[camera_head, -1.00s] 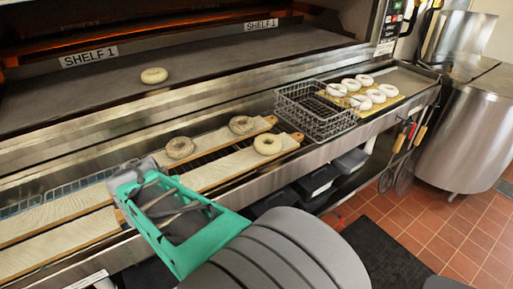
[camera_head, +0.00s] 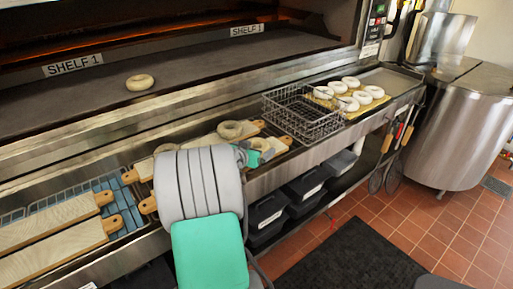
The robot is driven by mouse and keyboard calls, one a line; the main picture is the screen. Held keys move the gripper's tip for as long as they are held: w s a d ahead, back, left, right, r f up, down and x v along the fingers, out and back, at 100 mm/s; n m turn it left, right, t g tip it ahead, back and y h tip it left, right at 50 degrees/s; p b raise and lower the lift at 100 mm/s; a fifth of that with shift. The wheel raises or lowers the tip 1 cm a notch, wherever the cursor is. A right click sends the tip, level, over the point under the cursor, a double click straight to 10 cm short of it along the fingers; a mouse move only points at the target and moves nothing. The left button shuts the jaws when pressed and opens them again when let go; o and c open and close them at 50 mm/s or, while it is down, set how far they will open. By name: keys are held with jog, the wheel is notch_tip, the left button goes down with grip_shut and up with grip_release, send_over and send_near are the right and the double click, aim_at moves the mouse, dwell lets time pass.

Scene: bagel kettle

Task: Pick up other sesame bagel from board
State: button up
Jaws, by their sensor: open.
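A sesame-looking bagel (camera_head: 230,130) lies on the rear wooden board (camera_head: 200,141). Another bagel (camera_head: 166,149) lies further left on that board, partly hidden behind my arm. A paler bagel (camera_head: 260,144) lies on the front board by its right end. My gripper (camera_head: 254,154) is open, just beside the paler bagel and in front of the right-hand sesame-looking one. My grey wrist and arm hide much of the gripper and the boards. Whether the fingers touch or straddle a bagel cannot be told.
A wire basket (camera_head: 302,112) stands right of the boards, with several white-topped bagels (camera_head: 349,92) beyond it. One bagel (camera_head: 140,82) lies on the oven shelf. More boards (camera_head: 45,222) lie at left. Black bins (camera_head: 268,212) sit under the counter.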

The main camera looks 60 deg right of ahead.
jog(key=shift+c, duration=0.3)
jog(key=c, duration=0.9)
jog(key=shift+c, duration=0.7)
jog(key=shift+r, duration=0.15)
